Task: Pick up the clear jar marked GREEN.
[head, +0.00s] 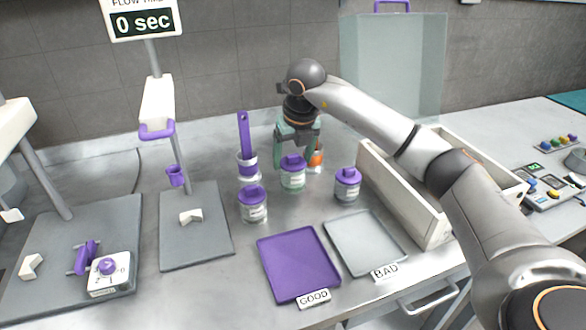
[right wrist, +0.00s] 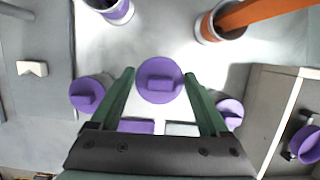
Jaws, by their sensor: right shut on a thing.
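My right gripper (head: 297,135) has its green fingers shut around a clear jar (head: 292,175) with a purple lid and a greenish tint. In the right wrist view that jar's lid (right wrist: 160,80) sits between the two fingers (right wrist: 160,95). The jar is upright, at or close to the table; I cannot tell if it touches. Its label is too small to read. Two similar purple-lidded jars stand nearby, one front left (head: 253,205) and one to the right (head: 346,184). My left gripper is not in view.
A purple tray (head: 297,264) by the GOOD sign and a grey tray (head: 365,243) by the BAD sign lie in front. A purple-handled brush stands in a cup (head: 247,165). An orange-handled tool (right wrist: 255,15) stands behind. A white bin (head: 400,215) is at right.

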